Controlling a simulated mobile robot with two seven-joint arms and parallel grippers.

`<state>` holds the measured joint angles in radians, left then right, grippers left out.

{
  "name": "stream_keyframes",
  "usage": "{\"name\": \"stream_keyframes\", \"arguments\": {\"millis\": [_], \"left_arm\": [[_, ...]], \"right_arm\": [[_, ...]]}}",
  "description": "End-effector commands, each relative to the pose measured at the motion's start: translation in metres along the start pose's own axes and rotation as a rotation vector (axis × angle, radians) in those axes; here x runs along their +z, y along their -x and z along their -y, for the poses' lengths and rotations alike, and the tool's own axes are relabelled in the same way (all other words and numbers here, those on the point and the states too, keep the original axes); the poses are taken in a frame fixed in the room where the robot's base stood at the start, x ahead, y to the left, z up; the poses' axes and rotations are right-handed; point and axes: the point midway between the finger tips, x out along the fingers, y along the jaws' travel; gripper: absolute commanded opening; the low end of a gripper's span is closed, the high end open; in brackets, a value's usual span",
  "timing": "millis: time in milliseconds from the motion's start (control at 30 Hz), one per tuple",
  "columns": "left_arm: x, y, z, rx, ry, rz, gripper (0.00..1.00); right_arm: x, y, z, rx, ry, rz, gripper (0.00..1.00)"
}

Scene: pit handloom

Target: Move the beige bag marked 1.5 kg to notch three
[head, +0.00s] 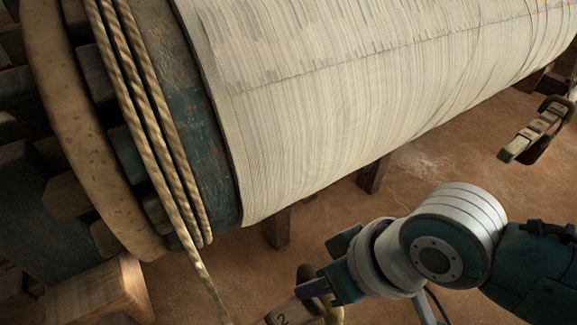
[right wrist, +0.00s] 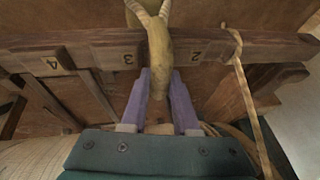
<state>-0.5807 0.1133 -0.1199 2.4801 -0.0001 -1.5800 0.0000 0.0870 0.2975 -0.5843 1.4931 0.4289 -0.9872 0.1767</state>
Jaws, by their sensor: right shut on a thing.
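My right gripper (head: 316,288) is low in the head view, beside a wooden bar (head: 284,316) marked 2. In the right wrist view its purple fingers (right wrist: 160,85) are shut on a tan-yellow strap or loop (right wrist: 158,45), which I take to be part of the beige bag. The loop crosses the notched bar (right wrist: 80,57) between the marks 3 (right wrist: 129,58) and 2 (right wrist: 195,56), close to 3. I cannot tell whether it rests in a notch. The bag's body and its weight mark are hidden. My left gripper is not in view.
The warp beam (head: 330,90) fills the upper head view, with rope (head: 150,110) wound on its drum. A rope (right wrist: 243,90) hangs by the bar right of 2. Mark 4 (right wrist: 52,63) is at the left. Another bar with a ring (head: 535,135) is at the right.

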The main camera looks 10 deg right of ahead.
Motion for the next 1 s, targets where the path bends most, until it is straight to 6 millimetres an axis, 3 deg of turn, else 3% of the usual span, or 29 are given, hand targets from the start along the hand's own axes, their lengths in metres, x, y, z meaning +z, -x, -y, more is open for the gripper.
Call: {"name": "stream_keyframes", "arguments": {"millis": [967, 1000], "left_arm": [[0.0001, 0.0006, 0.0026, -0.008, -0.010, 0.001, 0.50], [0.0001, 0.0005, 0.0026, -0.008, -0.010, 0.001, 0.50]], "right_arm": [[-0.0011, -0.0038, -0.0006, -0.001, 0.001, -0.009, 0.00], [-0.0009, -0.0039, -0.0007, -0.001, 0.001, -0.008, 0.31]]}}
